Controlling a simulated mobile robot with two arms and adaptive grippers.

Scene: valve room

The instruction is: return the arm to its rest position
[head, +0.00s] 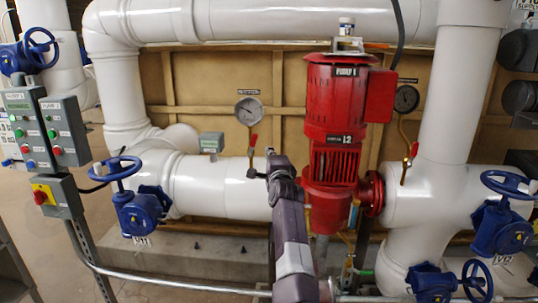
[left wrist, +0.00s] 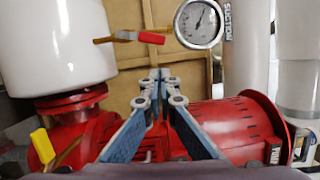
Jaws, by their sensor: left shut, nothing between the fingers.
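My left arm rises from the bottom middle of the head view. Its gripper (head: 270,158) is at the front of the red pump's left side, seen against the white pipe. In the left wrist view the two blue-and-grey fingers converge and the fingertips (left wrist: 156,76) meet, with nothing between them. The red pump (head: 332,130) stands upright behind and to the right of the gripper; it also fills the lower part of the left wrist view (left wrist: 225,125). My right gripper shows in neither view.
A gauge (head: 248,110) with a red-handled valve (head: 253,143) is close above the gripper; its dial (left wrist: 198,22) shows in the wrist view. A thick white pipe (head: 225,185) runs behind. A blue handwheel valve (head: 140,208) and control boxes (head: 62,130) stand left, more blue valves (head: 500,228) right.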

